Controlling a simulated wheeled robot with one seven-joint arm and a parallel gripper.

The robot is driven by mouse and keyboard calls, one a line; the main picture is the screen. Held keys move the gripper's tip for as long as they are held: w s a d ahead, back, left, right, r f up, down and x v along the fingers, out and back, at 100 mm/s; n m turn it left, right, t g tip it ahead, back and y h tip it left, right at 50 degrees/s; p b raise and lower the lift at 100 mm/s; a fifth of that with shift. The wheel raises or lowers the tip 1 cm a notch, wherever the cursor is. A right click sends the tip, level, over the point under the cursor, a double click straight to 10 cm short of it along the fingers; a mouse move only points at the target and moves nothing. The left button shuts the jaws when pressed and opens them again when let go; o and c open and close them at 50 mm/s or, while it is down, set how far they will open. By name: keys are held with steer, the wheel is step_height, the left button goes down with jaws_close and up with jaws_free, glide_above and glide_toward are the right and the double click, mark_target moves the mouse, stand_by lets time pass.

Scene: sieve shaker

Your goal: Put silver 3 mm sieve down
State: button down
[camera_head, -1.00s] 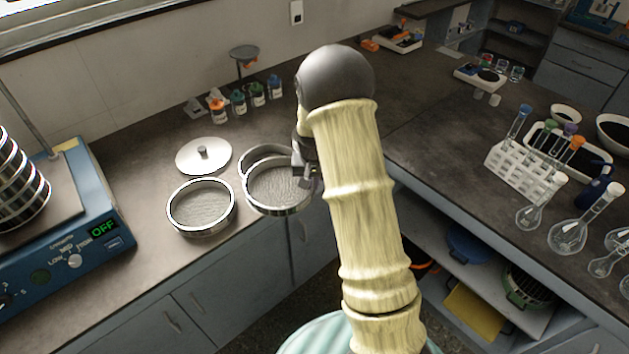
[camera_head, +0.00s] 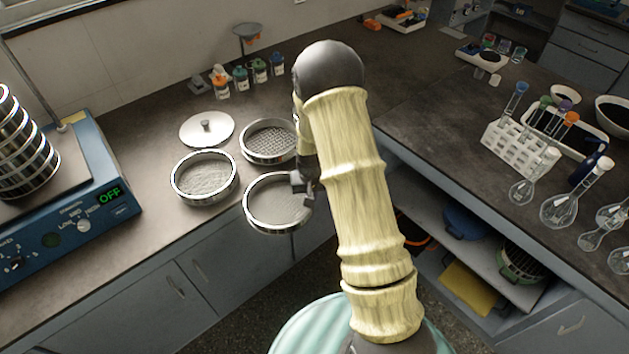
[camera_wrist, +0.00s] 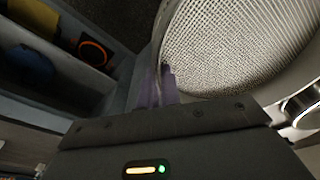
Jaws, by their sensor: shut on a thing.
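My gripper (camera_head: 302,184) is shut on the rim of a silver sieve (camera_head: 272,205), held at its right side. The held sieve is a round metal ring with a grey mesh, roughly level. It appears over the bench's front edge, partly beyond it; its exact height is hard to tell. In the wrist view its mesh (camera_wrist: 235,45) and rim fill the upper right, and the fingers (camera_wrist: 166,85) meet the rim. Any size marking on it is not readable.
A silver sieve with coarser mesh (camera_head: 269,141) sits on the bench (camera_head: 150,205) behind the held one. Another sieve (camera_head: 204,179) is left of it, and a round lid (camera_head: 206,129) is behind. The blue shaker (camera_head: 85,212) with stacked sieves stands at far left. Small bottles (camera_head: 240,80) line the back.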

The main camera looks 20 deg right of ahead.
mark_target(307, 221)
steer(key=s+a+f, duration=0.1)
steer(key=f, duration=0.1)
steer(key=s+a+f+n, duration=0.1)
steer(key=s+f, duration=0.1)
steer(key=s+a+f+n, duration=0.1)
steer(key=f, duration=0.1)
steer(key=shift+s+a, duration=0.1)
steer(key=shift+s, duration=0.3)
